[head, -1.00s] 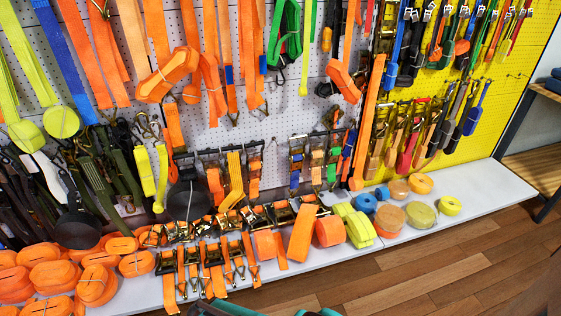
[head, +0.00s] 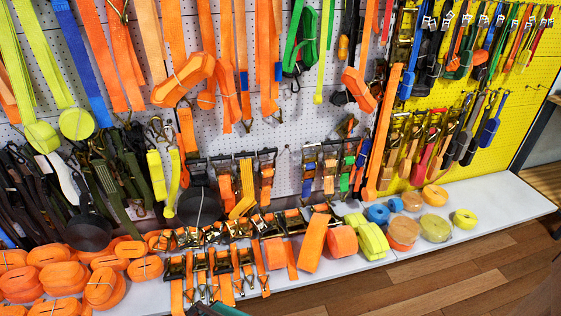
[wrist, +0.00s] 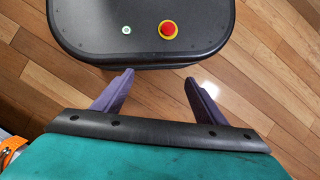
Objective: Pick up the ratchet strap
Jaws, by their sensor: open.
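Several ratchet straps with orange webbing and metal buckles lie in rows on the white shelf, one of them near the front (head: 222,262). More ratchet straps hang on the pegboard above, such as one with orange webbing (head: 246,178) and one with green webbing (head: 347,168). I cannot tell which single strap the task means. My gripper (wrist: 160,76) shows in the wrist view with two purple fingers spread apart and nothing between them. It points at my own base and the floor, away from the straps. Its fingers are not visible in the head view.
Orange strap rolls (head: 62,278) crowd the shelf's left end. Yellow-green (head: 373,240), blue (head: 378,214) and yellow (head: 465,218) rolls stand towards the right. The white shelf (head: 508,205) is bare at its right end. Wooden floor (head: 470,270) lies in front.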

